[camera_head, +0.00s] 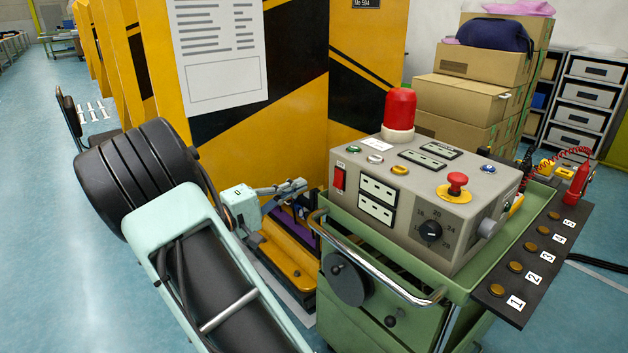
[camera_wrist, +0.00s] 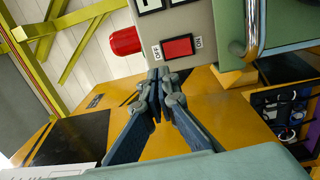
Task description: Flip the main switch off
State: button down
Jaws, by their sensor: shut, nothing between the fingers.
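The main switch (camera_head: 339,178) is a red rocker on the left end of the front of the grey control box (camera_head: 372,244). I cannot tell which way the rocker is tipped. My gripper (camera_head: 301,186) is left of the box, its fingers pointing toward the switch. In the wrist view my gripper (camera_wrist: 160,76) is shut and empty, its tips just below the switch plate. A gap or contact is unclear.
A green cart (camera_head: 385,310) with a metal handle (camera_head: 375,287) carries the box. A red beacon (camera_head: 399,108) and red emergency button (camera_head: 457,182) stand on top. A yellow and black panel (camera_head: 290,90) rises behind my gripper. Numbered buttons line a dark shelf (camera_head: 531,256) at right.

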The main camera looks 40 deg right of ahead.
jog(key=shift+s+a+r, duration=0.15)
jog(key=shift+a, duration=1.3)
jog(key=shift+d, duration=0.1)
